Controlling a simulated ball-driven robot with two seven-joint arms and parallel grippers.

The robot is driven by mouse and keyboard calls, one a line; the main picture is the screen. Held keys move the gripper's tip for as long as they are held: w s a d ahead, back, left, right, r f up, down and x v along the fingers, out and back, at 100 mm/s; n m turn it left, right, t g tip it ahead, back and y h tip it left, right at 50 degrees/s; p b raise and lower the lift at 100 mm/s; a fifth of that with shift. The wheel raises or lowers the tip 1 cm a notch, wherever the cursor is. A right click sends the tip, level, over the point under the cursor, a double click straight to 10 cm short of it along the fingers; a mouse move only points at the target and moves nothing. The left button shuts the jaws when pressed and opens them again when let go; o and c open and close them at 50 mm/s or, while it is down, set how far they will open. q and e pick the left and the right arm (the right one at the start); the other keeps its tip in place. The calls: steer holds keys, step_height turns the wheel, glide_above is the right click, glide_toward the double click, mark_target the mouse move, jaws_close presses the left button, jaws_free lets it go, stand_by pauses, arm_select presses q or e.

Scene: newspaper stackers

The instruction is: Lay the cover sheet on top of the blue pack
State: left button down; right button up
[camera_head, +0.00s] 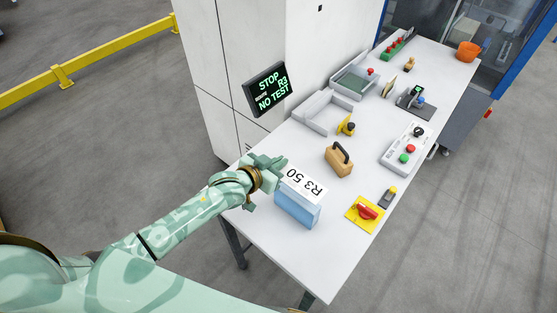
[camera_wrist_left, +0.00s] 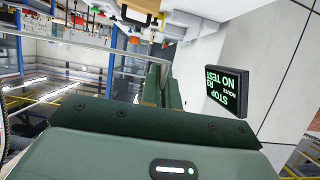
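The blue pack (camera_head: 297,210) stands near the front left of the white table. The white cover sheet (camera_head: 304,186), marked "R3 50", lies flat over its top; I cannot tell whether it rests on the pack or is just above it. My left gripper (camera_head: 279,168) is at the sheet's left edge. In the left wrist view its fingers (camera_wrist_left: 165,88) are close together, and a thin pale edge, apparently the sheet, runs left from them. The gripper appears shut on the sheet. My right gripper is not in view.
A wooden block with a dark handle (camera_head: 340,160) stands behind the pack. A yellow plate with a red switch (camera_head: 366,213) lies to its right. A button box (camera_head: 407,150) and grey trays (camera_head: 324,112) are farther back. The display (camera_head: 269,88) reads "STOP R3 NO TEST".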

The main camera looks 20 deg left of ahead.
arm_select(q)
steer(key=shift+s+a+r+p, duration=0.1)
steer(key=shift+p, duration=0.35)
steer(key=shift+f+b, duration=2.1)
steer(key=shift+f, duration=1.1)
steer(key=shift+f, duration=0.35)
steer(key=c, duration=1.6)
jaws_free()
steer(key=p+v, duration=0.1)
steer(key=v, duration=1.5)
steer(key=shift+s+a+r+p, duration=0.1)
steer(key=shift+a+p, duration=0.05)
steer(key=shift+p, duration=0.25)
